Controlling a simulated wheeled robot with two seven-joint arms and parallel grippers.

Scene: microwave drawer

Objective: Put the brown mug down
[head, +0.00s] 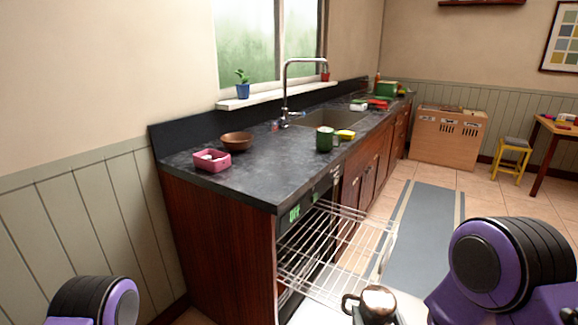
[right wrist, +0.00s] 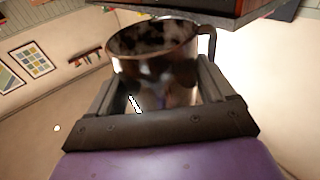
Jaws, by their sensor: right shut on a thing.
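The brown mug (head: 376,304) shows at the bottom edge of the head view, its handle to the left. In the right wrist view the glossy dark brown mug (right wrist: 155,70) fills the space between the two fingers of my right gripper (right wrist: 160,90), its open rim facing the top of the picture. My right gripper is shut on it. In the head view the mug appears in front of the pulled-out wire rack (head: 335,250); whether it touches anything below is hard to tell. My left gripper is out of view.
The dark countertop (head: 240,180) holds a pink container (head: 212,161), a brown bowl (head: 237,142), a green mug (head: 325,139) and a yellow item (head: 346,134) near the sink (head: 330,118). The counter's near right part is clear. The wire rack juts out from under it.

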